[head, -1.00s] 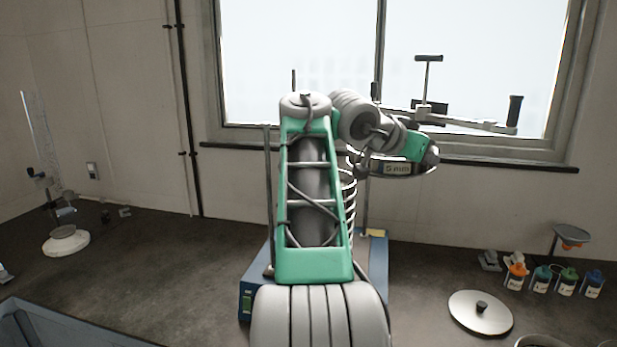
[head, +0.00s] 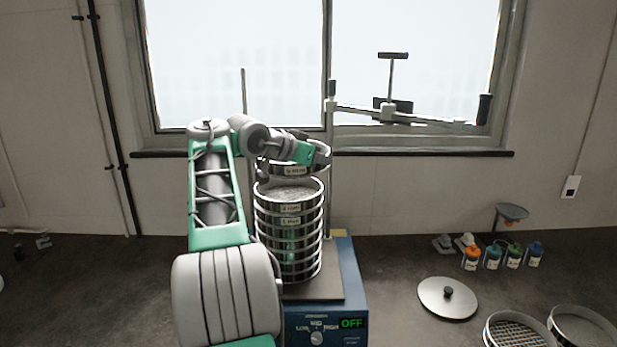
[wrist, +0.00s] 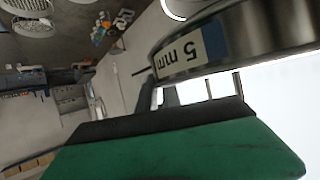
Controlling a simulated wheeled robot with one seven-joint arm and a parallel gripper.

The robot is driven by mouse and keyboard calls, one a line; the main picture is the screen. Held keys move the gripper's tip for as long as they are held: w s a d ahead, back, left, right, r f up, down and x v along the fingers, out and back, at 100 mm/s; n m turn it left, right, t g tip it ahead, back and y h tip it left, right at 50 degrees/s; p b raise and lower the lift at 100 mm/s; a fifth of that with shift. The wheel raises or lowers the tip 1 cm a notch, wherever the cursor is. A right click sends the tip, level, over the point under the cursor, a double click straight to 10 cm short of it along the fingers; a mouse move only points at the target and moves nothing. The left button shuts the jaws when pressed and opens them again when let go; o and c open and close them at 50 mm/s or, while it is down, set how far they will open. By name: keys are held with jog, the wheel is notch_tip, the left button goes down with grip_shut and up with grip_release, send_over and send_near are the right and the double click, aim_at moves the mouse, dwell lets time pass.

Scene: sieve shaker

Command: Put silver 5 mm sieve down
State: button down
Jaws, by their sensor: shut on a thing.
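My gripper (head: 318,155) is shut on the silver 5 mm sieve (head: 290,170), holding it in the air above the sieve stack. The held sieve's 5 mm label shows upside down in the wrist view, where the sieve (wrist: 235,45) fills the upper right next to a green gripper finger. The stack of silver sieves (head: 288,240) stands on the blue shaker (head: 345,285), whose display reads OFF. The top sieve of the stack holds grey material. A gap shows between the held sieve and the stack. The second finger is hidden.
A lid (head: 447,300) with a black knob lies on the bench at right. Two loose sieves (head: 515,330) lie at the lower right. Several small bottles (head: 492,258) stand behind. The shaker's clamp bar (head: 410,116) is swung to the right above the stack.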

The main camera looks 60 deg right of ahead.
aim_at(290, 170)
jog(key=w+d+f, duration=0.1)
jog(key=w+f, duration=0.1)
jog(key=f, duration=0.1)
jog(key=w+d+f+p, duration=0.1)
jog(key=f, duration=0.1)
jog(key=shift+d+f, duration=0.15)
jog(key=shift+d, duration=0.15)
jog(key=shift+s+f, duration=0.1)
jog(key=shift+f, duration=1.3)
jog(key=c, duration=1.5)
grip_release()
jog(key=shift+a, duration=0.1)
jog(key=b+v, duration=0.1)
jog(key=v, duration=1.1)
jog(key=shift+b, duration=0.3)
